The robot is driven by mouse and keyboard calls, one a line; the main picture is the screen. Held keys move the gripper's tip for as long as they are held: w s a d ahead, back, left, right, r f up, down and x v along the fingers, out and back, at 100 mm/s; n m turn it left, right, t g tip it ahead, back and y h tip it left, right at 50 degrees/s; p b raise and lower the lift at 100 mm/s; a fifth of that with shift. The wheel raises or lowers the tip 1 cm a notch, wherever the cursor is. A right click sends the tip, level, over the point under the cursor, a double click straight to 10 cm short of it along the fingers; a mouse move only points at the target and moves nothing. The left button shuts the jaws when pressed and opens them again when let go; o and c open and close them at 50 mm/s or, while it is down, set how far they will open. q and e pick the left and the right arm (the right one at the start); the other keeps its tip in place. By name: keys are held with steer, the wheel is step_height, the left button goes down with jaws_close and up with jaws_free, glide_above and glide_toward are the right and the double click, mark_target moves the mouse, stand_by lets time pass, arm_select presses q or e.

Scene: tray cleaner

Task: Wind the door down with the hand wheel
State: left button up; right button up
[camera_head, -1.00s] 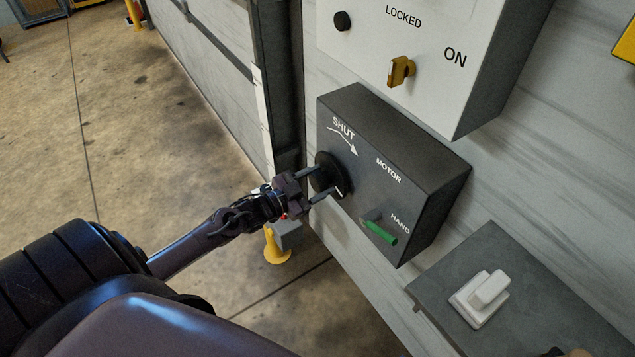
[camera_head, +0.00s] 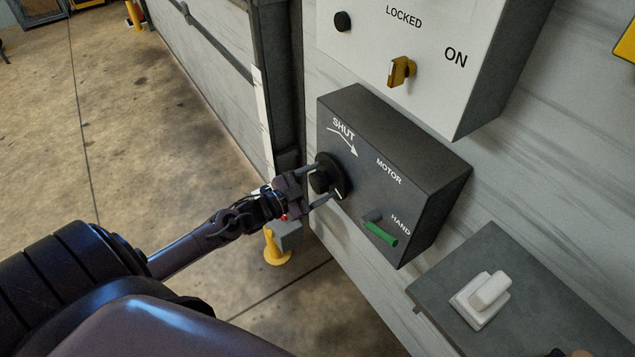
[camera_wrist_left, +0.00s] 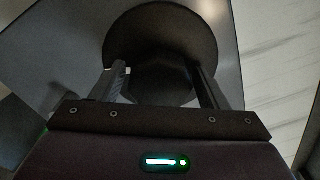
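The black round hand wheel (camera_head: 334,166) is on the front of a dark box (camera_head: 365,172), under the word SHUT and a curved arrow. It has a raised hub and a short white mark near its rim. My left gripper (camera_head: 326,183) is at the wheel, its fingers spread on either side of the hub. In the left wrist view the hub (camera_wrist_left: 162,82) is between the fingers, which look slightly apart from it. A lever with a green handle (camera_head: 380,234) is beside the word HAND. My right gripper is out of view.
A white box with a yellow key switch (camera_head: 402,71) marked ON is above the dark box. A grey plate (camera_head: 520,270) with a white switch (camera_head: 481,298) is at lower right. A yellow post (camera_head: 275,248) stands on the floor below the gripper. Open floor lies left.

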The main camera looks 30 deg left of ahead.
arm_select(q)
steer(key=shift+o, duration=0.6)
steer(key=shift+s+a, duration=0.1)
steer(key=shift+s, duration=0.2)
steer(key=v, duration=0.7)
steer(key=shift+s+a, duration=0.1)
